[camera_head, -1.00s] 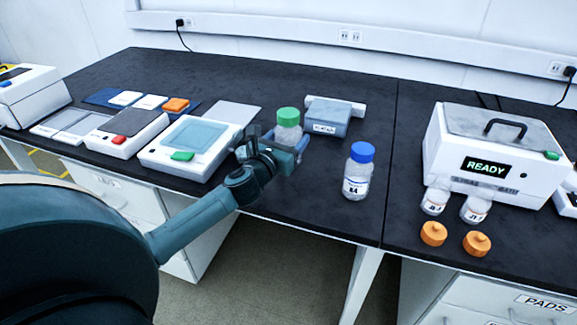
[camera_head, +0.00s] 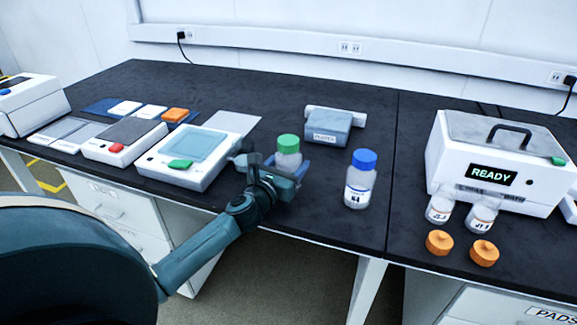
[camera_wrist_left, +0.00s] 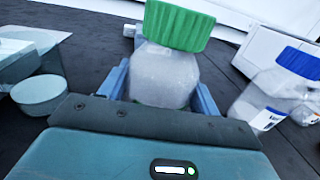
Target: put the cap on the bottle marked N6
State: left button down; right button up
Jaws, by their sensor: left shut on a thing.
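My left gripper (camera_head: 280,170) is shut on a clear bottle with a green cap (camera_head: 288,143), near the front of the dark bench. In the left wrist view the fingers lie on either side of this bottle (camera_wrist_left: 165,75), and the green cap (camera_wrist_left: 178,26) sits on its neck. No label shows on its visible side. I cannot tell whether its base touches the bench. A blue-capped bottle (camera_head: 358,185) stands upright to the right, its label too small to read surely. I cannot make out N6 on any bottle. My right gripper is not in view.
Two orange caps (camera_head: 439,243) (camera_head: 484,253) lie before two white-labelled vessels (camera_head: 440,208) (camera_head: 482,216) by the READY box (camera_head: 495,165). A grey-blue box (camera_head: 328,128) stands behind the held bottle. A white device with a green button (camera_head: 185,155) is to the left.

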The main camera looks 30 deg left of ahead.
pick_arm(q)
jog(key=shift+f, duration=0.15)
jog(key=shift+c, duration=1.8)
grip_release()
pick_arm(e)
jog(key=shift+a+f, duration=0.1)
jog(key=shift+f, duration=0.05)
pick_arm(q)
jog(key=shift+r, duration=0.3)
jog(key=s, duration=0.8)
jog(key=s+d, duration=0.1)
jog(key=s, duration=0.3)
jog(key=shift+f+p, duration=0.1)
jog(key=shift+p, duration=0.25)
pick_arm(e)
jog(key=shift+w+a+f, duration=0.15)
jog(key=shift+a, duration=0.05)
pick_arm(q)
jog(key=shift+d, duration=0.1)
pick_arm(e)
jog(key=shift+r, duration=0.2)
